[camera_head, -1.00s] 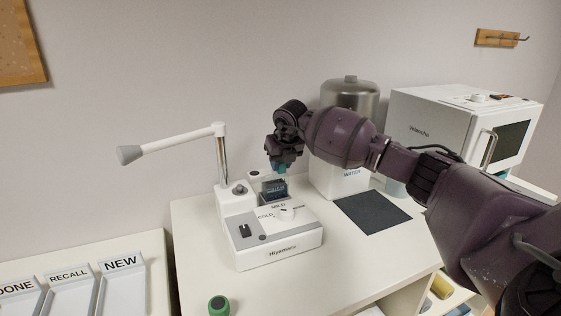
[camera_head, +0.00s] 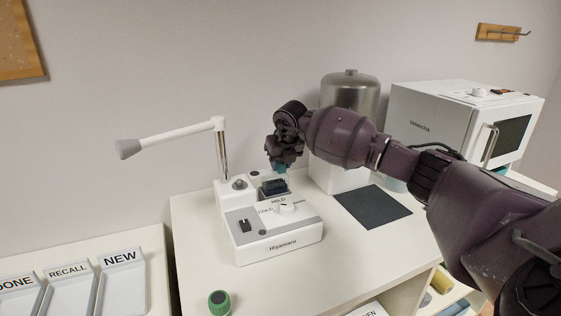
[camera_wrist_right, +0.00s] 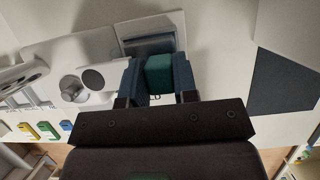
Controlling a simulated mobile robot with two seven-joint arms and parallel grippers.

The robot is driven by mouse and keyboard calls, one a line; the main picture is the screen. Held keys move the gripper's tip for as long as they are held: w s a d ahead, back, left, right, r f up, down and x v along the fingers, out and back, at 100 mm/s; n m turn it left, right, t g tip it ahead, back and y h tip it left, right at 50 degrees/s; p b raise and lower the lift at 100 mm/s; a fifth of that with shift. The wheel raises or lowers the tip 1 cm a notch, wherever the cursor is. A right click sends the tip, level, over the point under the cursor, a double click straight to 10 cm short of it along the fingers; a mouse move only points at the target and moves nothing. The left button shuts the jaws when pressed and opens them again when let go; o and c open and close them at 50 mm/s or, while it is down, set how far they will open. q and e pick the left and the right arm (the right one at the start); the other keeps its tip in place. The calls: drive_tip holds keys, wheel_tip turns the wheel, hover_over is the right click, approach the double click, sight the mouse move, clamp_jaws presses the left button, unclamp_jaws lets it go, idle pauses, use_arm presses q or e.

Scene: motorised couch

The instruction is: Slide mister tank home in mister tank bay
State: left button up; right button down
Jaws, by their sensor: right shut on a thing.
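The white mister (camera_head: 275,240), marked Hiyamaru, stands on the counter with its bay (camera_head: 262,181) at the back right of its body. The mister tank (camera_head: 274,188) shows as a dark block low in the bay opening; its exact depth is unclear. My right gripper (camera_head: 280,167) is directly above it, pointing down. In the right wrist view the fingers are shut on a green block (camera_wrist_right: 159,74), seemingly the tank's grip, with the grey bay (camera_wrist_right: 148,45) just beyond. The fingers hide much of the tank. My left gripper is not in view.
The mister's white arm (camera_head: 175,137) reaches left from a post. A steel-topped water container (camera_head: 350,95) stands close behind my right arm. A dark mat (camera_head: 372,213) and a white cabinet (camera_head: 440,125) lie right. A green-capped item (camera_head: 219,302) sits at the front left.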

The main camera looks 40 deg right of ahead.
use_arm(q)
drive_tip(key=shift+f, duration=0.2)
use_arm(e)
drive_tip(key=shift+f, duration=0.25)
drive_tip(key=c, duration=0.8)
unclamp_jaws()
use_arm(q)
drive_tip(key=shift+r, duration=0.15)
use_arm(e)
drive_tip(key=v, duration=0.3)
drive_tip(key=shift+w+d, duration=0.1)
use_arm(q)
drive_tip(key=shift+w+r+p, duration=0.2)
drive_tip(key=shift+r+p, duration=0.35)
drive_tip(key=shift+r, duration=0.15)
use_arm(e)
drive_tip(key=v, duration=0.8)
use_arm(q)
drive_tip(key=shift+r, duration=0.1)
use_arm(e)
drive_tip(key=shift+f, duration=0.1)
